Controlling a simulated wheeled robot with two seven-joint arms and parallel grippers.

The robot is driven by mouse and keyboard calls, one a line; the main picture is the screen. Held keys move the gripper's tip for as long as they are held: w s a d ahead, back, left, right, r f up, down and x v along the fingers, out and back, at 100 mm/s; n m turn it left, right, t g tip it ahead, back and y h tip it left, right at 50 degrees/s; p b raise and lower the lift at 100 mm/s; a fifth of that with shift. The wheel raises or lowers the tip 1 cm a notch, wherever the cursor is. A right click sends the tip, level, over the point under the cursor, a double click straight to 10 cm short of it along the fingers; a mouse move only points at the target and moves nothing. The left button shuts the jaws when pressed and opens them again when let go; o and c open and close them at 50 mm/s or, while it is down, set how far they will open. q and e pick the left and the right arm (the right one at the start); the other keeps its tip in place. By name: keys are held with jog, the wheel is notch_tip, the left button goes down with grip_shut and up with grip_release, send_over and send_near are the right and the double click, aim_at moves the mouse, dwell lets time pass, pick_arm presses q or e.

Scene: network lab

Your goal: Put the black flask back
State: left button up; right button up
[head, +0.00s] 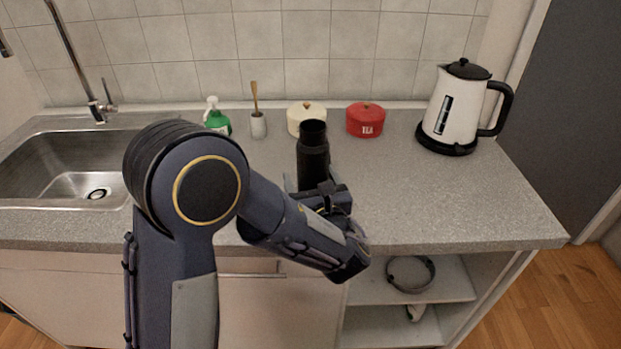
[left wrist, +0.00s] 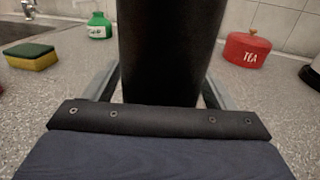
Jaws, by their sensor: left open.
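The black flask (head: 313,158) stands upright on the grey counter in the head view, open at its top. My left gripper (head: 312,184) is low at the flask's near side, and the arm hides the flask's base. In the left wrist view the flask (left wrist: 168,50) fills the middle. The fingers of my left gripper (left wrist: 160,90) are open, one on each side of the flask. I cannot tell whether they touch it. My right gripper is in neither view.
A white kettle (head: 459,105) stands at the right. Behind the flask are a red tea tin (head: 366,121), a cream tin (head: 293,118), a brush holder (head: 258,126) and a green bottle (head: 218,122). A sponge (left wrist: 32,56) lies left. The counter (head: 450,195) is clear at front right.

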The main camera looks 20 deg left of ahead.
pick_arm(q)
jog(key=shift+r+p, duration=0.3)
jog(key=b+v, duration=0.1)
jog(key=v, duration=1.1)
jog(key=shift+f, duration=0.2)
